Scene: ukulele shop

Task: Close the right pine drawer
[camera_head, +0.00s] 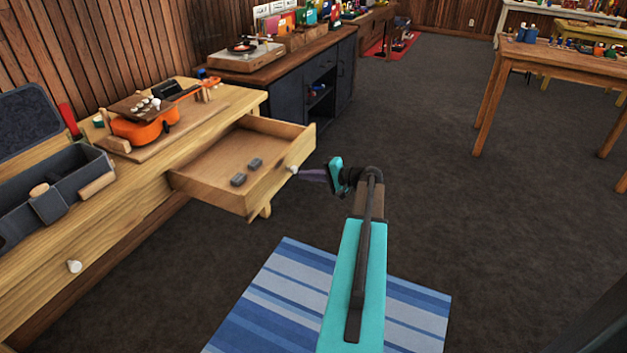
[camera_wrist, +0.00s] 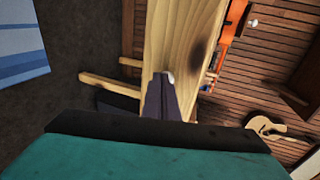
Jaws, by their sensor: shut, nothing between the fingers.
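The right pine drawer (camera_head: 262,182) is pulled out of the pine workbench (camera_head: 190,135) in the head view. It holds two small grey blocks (camera_head: 247,171). Its white knob (camera_head: 293,169) is on the front panel. My gripper (camera_head: 302,173) is at the front panel with its shut fingertips right by the knob.
An orange ukulele (camera_head: 145,124) lies on a board on the bench top, beside an open grey case (camera_head: 50,190). The left drawer's knob (camera_head: 74,266) is at lower left. A dark cabinet (camera_head: 310,85) stands behind. A blue striped rug (camera_head: 290,300) lies on open floor.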

